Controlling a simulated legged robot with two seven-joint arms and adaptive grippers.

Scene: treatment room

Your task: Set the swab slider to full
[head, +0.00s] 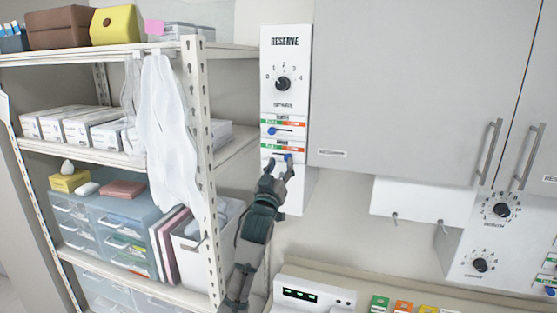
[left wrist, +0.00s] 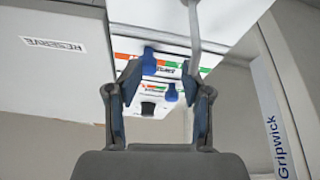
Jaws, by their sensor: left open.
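A white panel marked RESERVE (head: 285,42) carries two sliders with green-to-orange bands. The upper slider's blue knob (head: 271,130) sits left of middle in the head view. The lower slider's blue knob (head: 288,157) sits farther right. I cannot read which slider is named swab. My left gripper (head: 278,166) is open at the lower slider. In the left wrist view, which is turned over, my left gripper (left wrist: 163,72) has its fingers spread around the lower slider's knob (left wrist: 149,60), nearer one finger; contact is unclear. The other blue knob (left wrist: 171,92) lies beyond. My right gripper is out of view.
A black dial (head: 283,84) marked SPARE is above the sliders. An open shelf unit (head: 203,150) with boxes and a hanging white cloth stands close on the left. A grey cabinet (head: 420,90) adjoins on the right. A counter device (head: 312,295) stands below right.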

